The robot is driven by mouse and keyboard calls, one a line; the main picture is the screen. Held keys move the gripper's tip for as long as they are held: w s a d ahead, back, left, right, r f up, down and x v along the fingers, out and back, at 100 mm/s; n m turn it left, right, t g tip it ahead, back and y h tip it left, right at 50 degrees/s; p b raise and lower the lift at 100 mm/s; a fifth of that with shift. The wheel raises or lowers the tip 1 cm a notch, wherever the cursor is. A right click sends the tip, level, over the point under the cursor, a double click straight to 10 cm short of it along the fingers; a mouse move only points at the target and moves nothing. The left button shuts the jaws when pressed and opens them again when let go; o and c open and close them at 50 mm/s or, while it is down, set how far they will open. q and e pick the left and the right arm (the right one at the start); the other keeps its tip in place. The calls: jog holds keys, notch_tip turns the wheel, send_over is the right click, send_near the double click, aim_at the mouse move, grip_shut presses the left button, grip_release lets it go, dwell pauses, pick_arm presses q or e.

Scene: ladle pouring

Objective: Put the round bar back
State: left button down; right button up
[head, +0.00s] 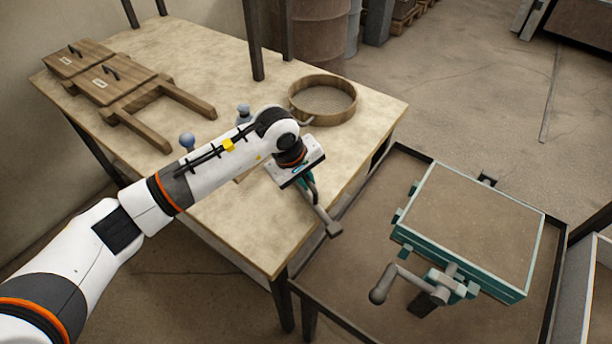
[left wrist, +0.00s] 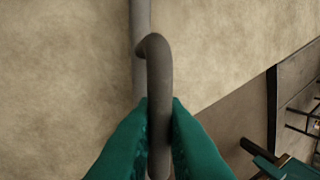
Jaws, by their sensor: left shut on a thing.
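The round bar (left wrist: 159,75) is grey and bent over at one end in the left wrist view. The teal fingers of my left gripper (left wrist: 159,108) are shut on it, one on each side. In the head view my left gripper (head: 309,190) is over the front right edge of the wooden table (head: 255,235). The bar (head: 325,218) sticks out below it, with a block-like end beyond the table edge. The gripper hides part of the bar. My right gripper is not in view.
A teal-sided sand-filled box (head: 475,225) with a crank handle (head: 393,283) stands in a dark-framed tray at right. A round sieve (head: 323,101) sits near the table's far right corner. Wooden frames (head: 110,80) lie at the far left. Two knobbed tools stand behind my arm.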

pick_arm(q)
jog(key=c, duration=1.9)
grip_release()
jog(key=shift+f, duration=0.15)
jog(key=o, duration=0.4)
jog(key=shift+r, duration=0.35)
jog(key=shift+a+r, duration=0.15)
jog(key=shift+r, duration=0.2)
jog(key=b+v, duration=0.2)
jog(key=v, duration=0.9)
jog(key=shift+s, duration=0.1)
